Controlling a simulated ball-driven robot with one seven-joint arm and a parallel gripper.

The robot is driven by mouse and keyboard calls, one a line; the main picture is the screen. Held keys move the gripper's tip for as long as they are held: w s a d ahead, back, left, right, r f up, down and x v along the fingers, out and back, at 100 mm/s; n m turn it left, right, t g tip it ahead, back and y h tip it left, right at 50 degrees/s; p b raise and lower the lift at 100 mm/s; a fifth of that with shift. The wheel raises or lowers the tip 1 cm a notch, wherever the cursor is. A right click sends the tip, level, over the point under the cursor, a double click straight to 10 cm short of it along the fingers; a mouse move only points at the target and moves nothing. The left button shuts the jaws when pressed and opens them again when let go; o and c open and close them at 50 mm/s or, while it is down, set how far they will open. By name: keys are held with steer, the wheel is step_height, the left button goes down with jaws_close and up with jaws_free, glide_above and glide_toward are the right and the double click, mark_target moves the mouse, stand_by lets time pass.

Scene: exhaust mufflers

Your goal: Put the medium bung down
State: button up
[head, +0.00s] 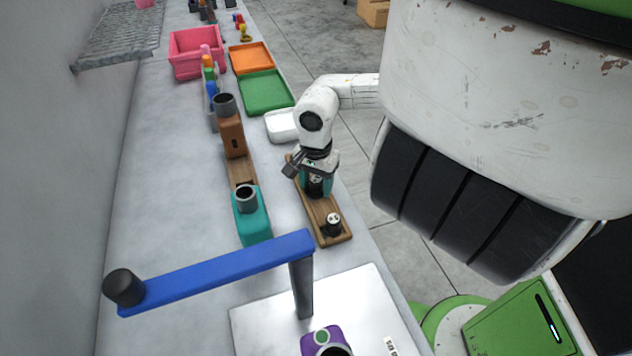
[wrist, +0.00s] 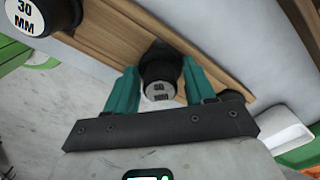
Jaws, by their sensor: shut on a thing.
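My gripper (wrist: 160,72) is shut on a black bung with a pale, lettered end, the medium bung (wrist: 160,91), between its teal fingers. Another black bung marked 30 MM (wrist: 45,12) stands at the top left. It appears in the head view as the bung with a white top (head: 333,222).
A teal muffler (head: 254,222) and a brown one (head: 232,136) stand left of the board. A blue arm on a grey post (head: 215,272) crosses the near counter, above a purple muffler (head: 320,340). White (head: 282,125), green (head: 266,92) and orange trays (head: 250,58) lie beyond.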

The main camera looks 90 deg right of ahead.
mark_target(316, 179)
steer(key=shift+f, duration=0.25)
steer(key=o, duration=1.4)
steer(key=shift+r, duration=0.15)
steer(key=shift+r+p, duration=0.45)
steer(key=shift+r, duration=0.3)
step_height(316, 179, up, 11)
steer(key=shift+r+b, duration=0.15)
steer(key=shift+b, duration=0.65)
